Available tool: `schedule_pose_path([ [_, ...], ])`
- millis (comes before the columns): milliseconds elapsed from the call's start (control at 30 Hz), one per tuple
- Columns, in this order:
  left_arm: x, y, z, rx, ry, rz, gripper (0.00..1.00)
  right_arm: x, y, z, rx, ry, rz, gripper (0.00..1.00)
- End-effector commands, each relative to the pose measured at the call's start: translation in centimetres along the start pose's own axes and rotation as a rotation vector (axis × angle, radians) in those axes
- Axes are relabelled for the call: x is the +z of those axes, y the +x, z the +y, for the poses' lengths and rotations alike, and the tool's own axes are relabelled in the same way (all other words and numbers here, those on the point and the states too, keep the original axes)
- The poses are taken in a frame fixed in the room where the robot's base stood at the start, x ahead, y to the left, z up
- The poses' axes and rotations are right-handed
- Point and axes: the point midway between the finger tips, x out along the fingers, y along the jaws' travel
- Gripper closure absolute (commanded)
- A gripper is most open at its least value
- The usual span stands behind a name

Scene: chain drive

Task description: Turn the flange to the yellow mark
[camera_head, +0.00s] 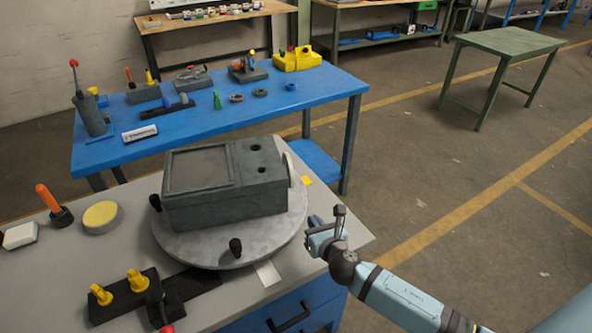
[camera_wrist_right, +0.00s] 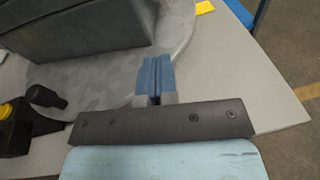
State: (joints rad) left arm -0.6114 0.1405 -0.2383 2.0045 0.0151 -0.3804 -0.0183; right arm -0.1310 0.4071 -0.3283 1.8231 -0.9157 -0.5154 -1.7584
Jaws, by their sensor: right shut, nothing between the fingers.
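The flange is a round grey disc (camera_head: 190,246) on the grey bench, carrying a dark grey box-shaped housing (camera_head: 225,205). My left gripper is out of view.
A white strip (camera_head: 267,273) lies on the bench by the disc's front edge. A black fixture with yellow clamps (camera_head: 122,290) stands front left. An orange-handled tool (camera_head: 54,205) and a yellow round pad (camera_head: 100,216) stand left. A blue table (camera_head: 210,120) with parts is behind.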

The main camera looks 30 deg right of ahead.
Motion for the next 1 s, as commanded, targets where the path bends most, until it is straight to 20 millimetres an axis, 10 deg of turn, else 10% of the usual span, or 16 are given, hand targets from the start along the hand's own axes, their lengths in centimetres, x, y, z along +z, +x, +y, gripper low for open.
schedule_pose_path([
  [1000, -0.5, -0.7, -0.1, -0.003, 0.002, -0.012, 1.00, 1.9, 14.1, -0.5, -0.011, -0.084, -0.009, 1.00],
])
